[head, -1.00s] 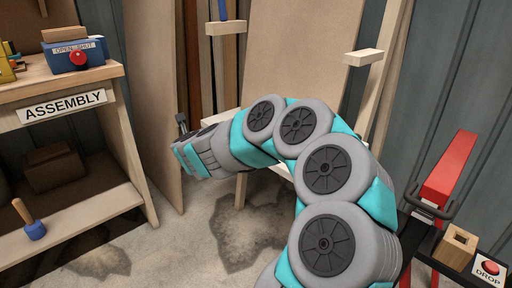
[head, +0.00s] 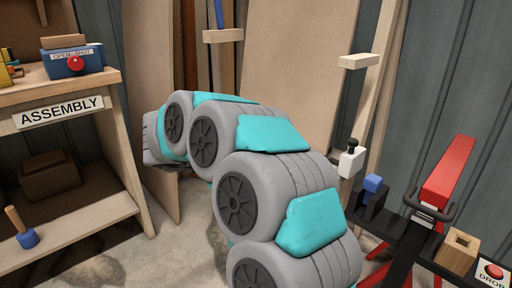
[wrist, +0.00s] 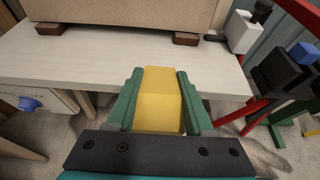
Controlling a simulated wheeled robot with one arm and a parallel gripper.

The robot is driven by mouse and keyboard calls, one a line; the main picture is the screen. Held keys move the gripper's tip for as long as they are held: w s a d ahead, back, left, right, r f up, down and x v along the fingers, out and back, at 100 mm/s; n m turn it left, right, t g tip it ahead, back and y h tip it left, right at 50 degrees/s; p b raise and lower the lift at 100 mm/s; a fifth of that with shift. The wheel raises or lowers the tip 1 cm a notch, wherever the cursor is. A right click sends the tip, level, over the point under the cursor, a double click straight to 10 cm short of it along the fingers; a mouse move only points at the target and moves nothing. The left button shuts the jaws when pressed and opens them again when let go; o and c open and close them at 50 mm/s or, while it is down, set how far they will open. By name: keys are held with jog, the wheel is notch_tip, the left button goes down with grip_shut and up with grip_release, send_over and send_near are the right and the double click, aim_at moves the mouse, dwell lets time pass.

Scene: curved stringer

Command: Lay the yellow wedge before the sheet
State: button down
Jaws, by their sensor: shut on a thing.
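My gripper (wrist: 160,88) has green fingers, shut on the sides of the yellow wedge (wrist: 160,98) in the wrist view. The wedge's sloping top faces the camera, and it is over the front part of a pale wooden bench top (wrist: 75,58). I cannot tell whether it touches the bench. Beyond it, a tan sheet (wrist: 120,12) stands on dark brown blocks (wrist: 64,28) at the back of the bench.
A white block with a dark knob (head: 350,160), a blue-topped dark holder (head: 372,190) and a red stand (head: 447,172) are at right. The assembly shelf (head: 60,118) is at left. The bench between wedge and sheet is bare.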

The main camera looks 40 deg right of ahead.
jog(key=w+d, duration=0.3)
jog(key=w+d+p, duration=0.1)
jog(key=w+d, duration=0.2)
jog(key=w, duration=0.1)
jog(key=w+d+f+p, duration=0.1)
jog(key=w+d, duration=0.2)
jog(key=w, duration=0.1)
jog(key=shift+w+d+f, duration=0.1)
jog(key=shift+d, duration=0.25)
jog(key=shift+w+d+f, duration=0.1)
jog(key=shift+f, duration=0.25)
jog(key=shift+f+p, duration=0.35)
jog(key=shift+f, duration=1.15)
jog(key=shift+f, duration=0.1)
jog(key=shift+c, duration=1.4)
grip_release()
